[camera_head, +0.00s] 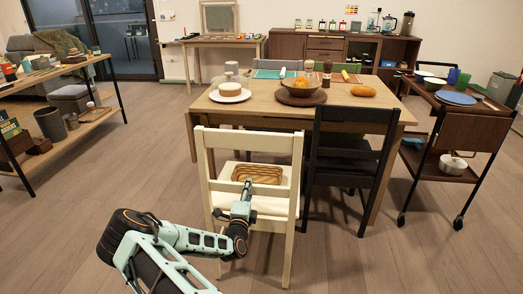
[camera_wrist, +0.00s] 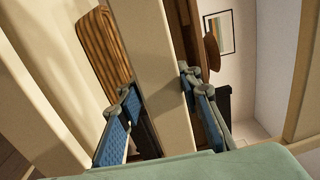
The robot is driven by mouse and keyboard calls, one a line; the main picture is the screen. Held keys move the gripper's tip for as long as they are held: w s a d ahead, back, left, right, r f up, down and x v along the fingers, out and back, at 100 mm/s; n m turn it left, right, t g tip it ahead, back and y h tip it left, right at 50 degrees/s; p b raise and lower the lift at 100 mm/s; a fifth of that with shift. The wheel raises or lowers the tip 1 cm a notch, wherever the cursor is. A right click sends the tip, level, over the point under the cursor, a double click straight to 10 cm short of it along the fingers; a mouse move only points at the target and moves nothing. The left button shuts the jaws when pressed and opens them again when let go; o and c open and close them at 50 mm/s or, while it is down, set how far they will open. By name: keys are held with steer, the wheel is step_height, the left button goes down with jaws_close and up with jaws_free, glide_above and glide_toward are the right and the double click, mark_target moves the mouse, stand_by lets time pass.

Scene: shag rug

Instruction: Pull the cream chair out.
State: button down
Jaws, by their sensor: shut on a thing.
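The cream chair (camera_head: 206,170) stands at the near side of the wooden table, its back towards me. My gripper (camera_head: 243,190) is at the lower part of the chair's open backrest. In the wrist view, my gripper's blue-padded fingers (camera_wrist: 156,86) lie on either side of a cream bar of the chair (camera_wrist: 155,45) and are shut on it. The exact contact is partly hidden by the fingers.
A black chair (camera_head: 345,150) stands close on the right. The table (camera_head: 245,112) holds plates, a cake and fruit. A dark trolley (camera_head: 470,145) is at the right, a shelf (camera_head: 85,120) at the left. Floor (camera_head: 125,165) is clear left of the chair.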

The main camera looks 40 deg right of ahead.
steer(key=shift+s+a+f, duration=0.15)
steer(key=shift+a+f, duration=0.05)
steer(key=shift+f, duration=0.8)
steer(key=c, duration=1.8)
jaws_free()
steer(key=shift+o, duration=1.1)
steer(key=shift+d+f, duration=0.1)
steer(key=shift+f, duration=0.15)
steer(key=o, duration=0.3)
steer(key=shift+o, duration=0.2)
steer(key=shift+d+r+g, duration=0.1)
steer(key=shift+g, duration=0.2)
steer(key=shift+r, duration=0.15)
steer(key=p+v, duration=0.5)
steer(key=v, duration=0.7)
steer(key=shift+p, duration=0.35)
